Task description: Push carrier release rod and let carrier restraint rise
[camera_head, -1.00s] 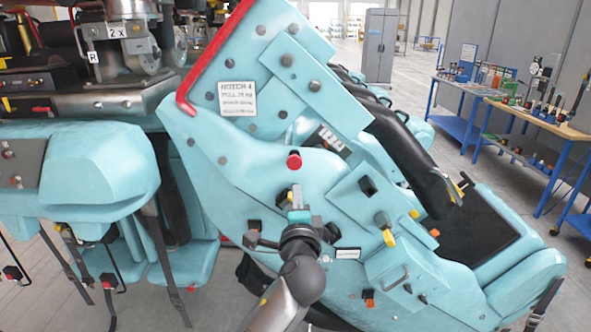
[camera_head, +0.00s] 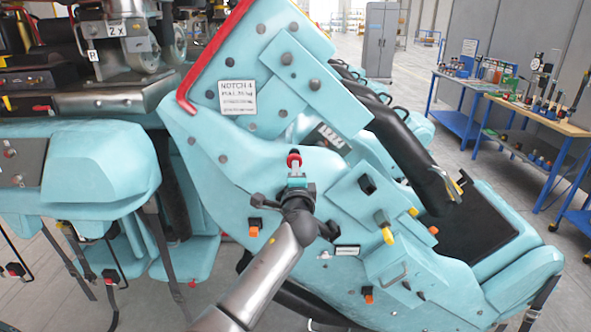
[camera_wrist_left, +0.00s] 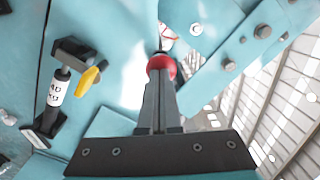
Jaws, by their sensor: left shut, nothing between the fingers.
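The carrier (camera_head: 215,165) is a large tilted turquoise body with bolted plates. A red-collared rod end (camera_head: 294,160) sticks out of its side; I take it for the release rod. The red knob also shows in the left wrist view (camera_wrist_left: 161,66). My left gripper (camera_head: 296,172) is shut and empty, its fingertips at the red knob from below. They overlap it in the wrist view, touching or very nearly so; I cannot tell which. The black padded restraint bar (camera_head: 405,150) lies slanting over the seat, right of the rod. My right gripper is not in view.
A yellow-tipped lever (camera_head: 385,230) and a metal handle (camera_head: 392,280) stand out from the carrier's side, right of my arm. A red-edged panel (camera_head: 215,60) rises above. Another turquoise seat unit (camera_head: 90,170) is at the left. Workbenches (camera_head: 535,115) stand at the far right.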

